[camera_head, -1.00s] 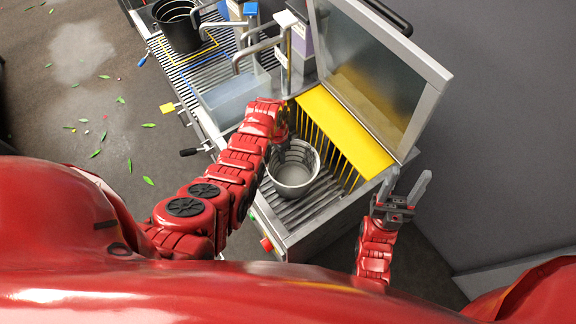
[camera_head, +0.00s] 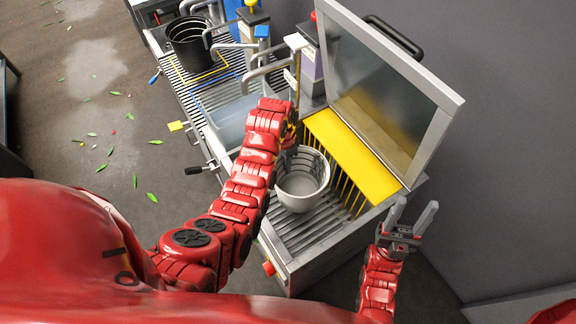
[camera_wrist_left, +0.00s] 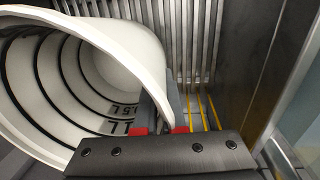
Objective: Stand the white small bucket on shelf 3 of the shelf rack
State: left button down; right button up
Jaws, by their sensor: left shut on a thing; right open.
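The white small bucket (camera_head: 301,181) is at the near end of the metal station, over its slatted grille. My left gripper (camera_head: 289,155) is shut on the bucket's rim at its far left side. In the left wrist view the bucket (camera_wrist_left: 135,42) shows its inside with dark ring lines and number marks, and the left fingers (camera_wrist_left: 165,110) pinch its wall. Whether the bucket touches the slats is hard to tell. My right gripper (camera_head: 408,222) is open and empty, right of the station. I see no shelf rack for certain.
A yellow panel (camera_head: 352,157) and a raised framed lid (camera_head: 385,95) stand beside the bucket. A black bucket (camera_head: 192,42) stands on the far slats. Leaves litter the open floor (camera_head: 95,70).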

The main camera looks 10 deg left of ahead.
pick_arm(q)
jog(key=shift+r, duration=0.55)
jog(key=shift+r, duration=0.1)
notch_tip(320, 180, up, 14)
jog(key=p, duration=1.5)
jog(key=w+a+r+n+b, duration=0.4)
jog(key=w+a+r+b, duration=0.4)
jog(key=w, duration=0.3)
jog(key=s+d+r+n+b, duration=0.1)
jog(key=d+r+n+b, duration=0.2)
jog(key=r+n+b, duration=0.2)
jog(key=shift+s+r+t+b, duration=0.3)
jog(key=shift+r+t+b, duration=0.15)
jog(key=shift+b, duration=0.75)
